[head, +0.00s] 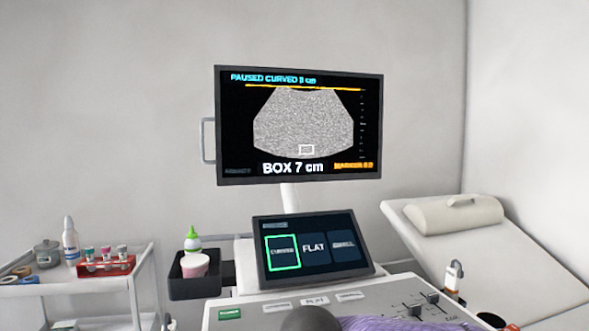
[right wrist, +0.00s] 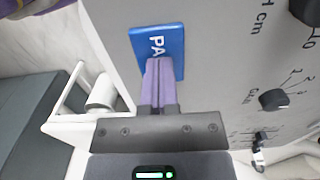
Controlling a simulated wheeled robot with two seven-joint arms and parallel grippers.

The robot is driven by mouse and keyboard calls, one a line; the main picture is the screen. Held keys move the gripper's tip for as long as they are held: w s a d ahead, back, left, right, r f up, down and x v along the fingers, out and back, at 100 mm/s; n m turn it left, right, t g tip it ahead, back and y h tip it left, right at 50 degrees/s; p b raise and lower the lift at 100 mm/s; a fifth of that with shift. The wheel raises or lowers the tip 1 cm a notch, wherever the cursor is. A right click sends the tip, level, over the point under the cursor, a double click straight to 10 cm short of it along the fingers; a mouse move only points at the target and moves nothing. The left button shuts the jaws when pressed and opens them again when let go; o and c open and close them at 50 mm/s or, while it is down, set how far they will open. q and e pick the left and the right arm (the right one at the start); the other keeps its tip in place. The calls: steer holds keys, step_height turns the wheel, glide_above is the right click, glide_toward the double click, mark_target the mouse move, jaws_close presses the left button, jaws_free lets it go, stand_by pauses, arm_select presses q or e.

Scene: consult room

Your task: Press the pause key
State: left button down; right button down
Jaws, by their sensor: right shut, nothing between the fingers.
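The pause key is a blue block (right wrist: 172,38) with white letters "PA" showing on the console in the right wrist view. The rest of its label is covered by my right gripper (right wrist: 159,62). That gripper's purple fingers are shut with nothing between them, and their tips overlap the key. I cannot tell whether they touch it or hover. In the head view the key does not show; part of my arm covers the console's front. The monitor (head: 236,120) reads "PAUSED CURVED" at the top and "BOX 7 cm" below. My left gripper is not in view.
A tilted touch panel (head: 315,268) has "CURVED" outlined green. The console (head: 262,297) carries a green key (head: 229,313), pale keys and sliders; a dark knob (right wrist: 273,100) sits right of my fingers. A trolley (head: 75,288) stands left, a couch (head: 500,262) right.

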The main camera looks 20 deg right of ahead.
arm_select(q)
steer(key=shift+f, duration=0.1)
arm_select(e)
steer(key=shift+r, duration=3.45)
steer(key=s+r, duration=0.6)
steer(key=s, duration=0.2)
steer(key=shift+a, duration=0.4)
